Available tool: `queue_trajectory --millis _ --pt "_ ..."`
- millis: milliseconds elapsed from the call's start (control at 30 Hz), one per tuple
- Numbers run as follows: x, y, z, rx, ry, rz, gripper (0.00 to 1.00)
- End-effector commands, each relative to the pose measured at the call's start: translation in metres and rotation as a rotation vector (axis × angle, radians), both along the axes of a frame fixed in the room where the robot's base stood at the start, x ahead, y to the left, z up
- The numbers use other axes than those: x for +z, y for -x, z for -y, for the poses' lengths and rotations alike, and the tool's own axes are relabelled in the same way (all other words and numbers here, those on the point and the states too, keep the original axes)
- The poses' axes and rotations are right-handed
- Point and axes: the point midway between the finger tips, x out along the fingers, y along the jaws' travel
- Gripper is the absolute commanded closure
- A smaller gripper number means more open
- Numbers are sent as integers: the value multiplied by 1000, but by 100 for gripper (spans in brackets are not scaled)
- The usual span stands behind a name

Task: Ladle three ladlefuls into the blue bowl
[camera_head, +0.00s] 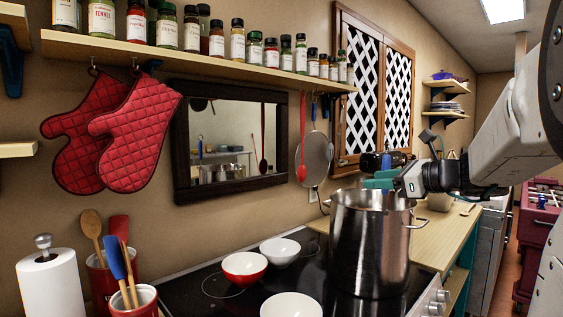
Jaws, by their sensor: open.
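A tall steel pot (370,245) stands on the black stovetop; its contents are hidden. My gripper (379,180), with teal fingers, is open at the pot's far rim, above its opening. I cannot make out a ladle in the pot or between the fingers. A red-outside bowl (245,268) with a white inside, a white bowl (281,250) behind it and another white bowl (291,306), cut off by the lower edge, sit left of the pot. None of these looks blue. A small blue vessel (443,75) is on the far corner shelf.
A red ladle-like utensil (302,150) and a strainer (316,155) hang on the wall. Utensil crocks (143,300) and a paper towel roll (50,287) stand at left. A wooden counter (440,235) lies right of the pot. A spice shelf (200,62) runs above.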

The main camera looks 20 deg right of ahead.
Motion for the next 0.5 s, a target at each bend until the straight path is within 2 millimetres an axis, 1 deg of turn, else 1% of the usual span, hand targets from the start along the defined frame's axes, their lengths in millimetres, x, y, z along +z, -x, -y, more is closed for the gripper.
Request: queue_trajectory --millis 33,100,200,300,367,467,500 --pt "7 2 26 -64 -67 25 56" --pt "17 5 53 -131 -146 62 56" --pt "26 10 79 -193 -224 101 56" --pt "30 11 92 -221 -261 122 56" --pt "32 9 94 -226 -270 127 56" --pt "32 -2 93 -226 -274 128 56" --pt "32 -8 92 -225 -273 128 56"
